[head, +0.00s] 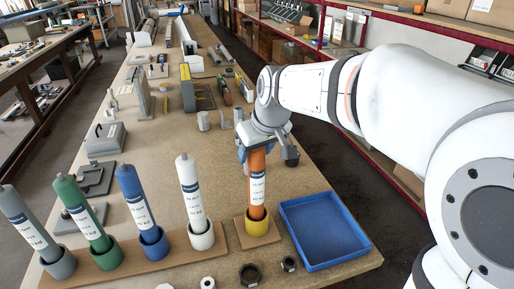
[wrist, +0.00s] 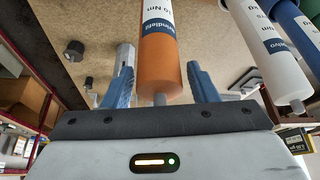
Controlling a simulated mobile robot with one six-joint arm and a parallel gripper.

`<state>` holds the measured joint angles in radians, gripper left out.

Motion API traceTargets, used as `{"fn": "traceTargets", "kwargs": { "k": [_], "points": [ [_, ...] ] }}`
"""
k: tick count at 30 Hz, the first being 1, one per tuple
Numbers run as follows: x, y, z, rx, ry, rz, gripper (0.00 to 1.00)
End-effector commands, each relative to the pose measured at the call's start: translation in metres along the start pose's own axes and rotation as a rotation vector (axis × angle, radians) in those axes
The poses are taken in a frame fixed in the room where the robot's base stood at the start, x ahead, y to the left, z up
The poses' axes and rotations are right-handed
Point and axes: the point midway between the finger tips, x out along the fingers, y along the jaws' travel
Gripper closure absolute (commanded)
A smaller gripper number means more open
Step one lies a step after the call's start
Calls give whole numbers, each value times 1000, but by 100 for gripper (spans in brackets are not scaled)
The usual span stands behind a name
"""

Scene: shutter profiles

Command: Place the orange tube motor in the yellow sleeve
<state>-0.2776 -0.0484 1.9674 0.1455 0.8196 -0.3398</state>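The orange tube motor (head: 257,184) stands upright with its lower end inside the yellow sleeve (head: 257,226). My gripper (head: 257,153) is around the motor's upper end, pointing down. In the wrist view the orange motor (wrist: 159,62) lies between the two blue fingers, with a narrow gap on each side, so the gripper looks open. The motor's top is hidden behind the gripper in the head view. The sleeve's inside is hidden by the motor.
White (head: 191,200), blue (head: 141,205), green (head: 85,215) and grey (head: 25,223) tube motors stand in matching sleeves to the left. A blue tray (head: 282,212) lies close to the right.

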Motion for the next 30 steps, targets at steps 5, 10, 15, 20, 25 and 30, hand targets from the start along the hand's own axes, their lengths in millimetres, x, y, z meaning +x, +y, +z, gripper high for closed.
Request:
{"fn": "traceTargets", "kwargs": {
  "k": [5, 10, 15, 20, 25, 30],
  "points": [
    [0, 0, 0, 0, 0, 0, 39],
    [-2, 0, -1, -1, 0, 0, 39],
    [-18, 0, -2, -1, 4, 1, 39],
    [-52, 0, -2, -2, 7, 1, 39],
    [-88, 0, -2, -1, 5, 1, 39],
    [-112, 0, -2, -1, 2, 0, 39]
  ]
}}
